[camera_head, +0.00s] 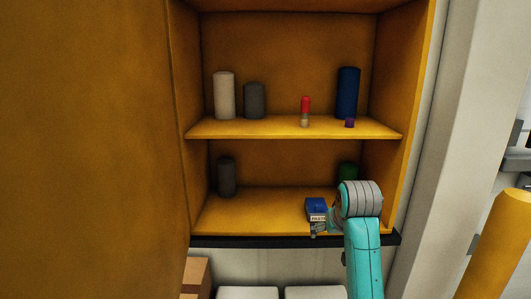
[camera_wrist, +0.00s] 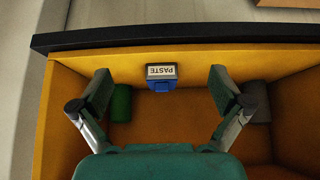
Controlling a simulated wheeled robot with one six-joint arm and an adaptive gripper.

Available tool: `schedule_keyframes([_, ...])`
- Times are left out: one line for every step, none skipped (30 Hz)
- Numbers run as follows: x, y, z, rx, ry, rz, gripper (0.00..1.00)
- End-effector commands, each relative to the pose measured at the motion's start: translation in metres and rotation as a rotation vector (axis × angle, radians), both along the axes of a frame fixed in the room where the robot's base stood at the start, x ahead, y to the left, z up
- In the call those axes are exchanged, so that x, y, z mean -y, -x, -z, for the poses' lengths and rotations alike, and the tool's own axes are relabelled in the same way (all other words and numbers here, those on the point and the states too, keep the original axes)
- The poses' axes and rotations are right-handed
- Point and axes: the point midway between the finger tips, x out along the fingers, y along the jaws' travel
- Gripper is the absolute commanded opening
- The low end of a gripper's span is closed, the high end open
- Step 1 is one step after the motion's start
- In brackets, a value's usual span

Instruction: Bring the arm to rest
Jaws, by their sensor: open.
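My gripper (camera_wrist: 160,95) is open in the wrist view, with its two fingers spread wide and nothing between the pads. A blue box with a white label reading PASTE (camera_wrist: 161,77) stands beyond the gap between the fingers, near the shelf's front edge. In the head view my teal arm reaches up to the lower shelf at the right, and the blue paste box (camera_head: 316,207) is just left of the wrist. The wrist hides most of my gripper there. I cannot tell the exact distance between fingers and box.
The yellow cabinet's lower shelf (camera_head: 260,212) also holds a dark grey cylinder (camera_head: 226,177) and a green cylinder (camera_head: 348,171). The upper shelf (camera_head: 270,128) holds a beige cylinder (camera_head: 224,96), a grey one, a red-topped item and a blue cylinder (camera_head: 348,92). Cabinet sides close in on both sides.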

Motion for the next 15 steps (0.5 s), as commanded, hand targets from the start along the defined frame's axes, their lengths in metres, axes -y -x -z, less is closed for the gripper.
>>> schedule_keyframes([0.000,0.002,0.011,0.001,0.000,0.000,1.00])
schedule_keyframes([0.000,0.003,0.017,0.005,0.000,0.000,1.00])
schedule_keyframes([0.000,0.004,0.024,0.011,0.001,-0.001,1.00])
schedule_keyframes([0.000,0.006,0.030,0.014,0.001,-0.001,1.00])
schedule_keyframes([0.000,0.007,0.037,0.020,0.001,-0.001,1.00])
schedule_keyframes([0.000,0.009,0.047,0.025,0.001,-0.001,1.00])
schedule_keyframes([0.000,0.011,0.054,0.031,0.001,-0.001,1.00])
schedule_keyframes([0.000,0.013,0.063,0.036,0.001,-0.001,1.00])
schedule_keyframes([0.000,0.017,0.075,0.044,0.000,-0.001,1.00])
schedule_keyframes([0.000,0.020,0.085,0.052,0.001,-0.002,1.00])
schedule_keyframes([0.000,0.024,0.095,0.060,0.001,-0.002,1.00])
schedule_keyframes([0.000,0.030,0.110,0.071,0.001,-0.002,1.00])
schedule_keyframes([0.000,0.035,0.121,0.080,0.001,-0.002,1.00])
schedule_keyframes([0.000,0.040,0.132,0.088,0.002,-0.003,1.00])
schedule_keyframes([0.000,0.047,0.145,0.102,0.002,-0.003,1.00])
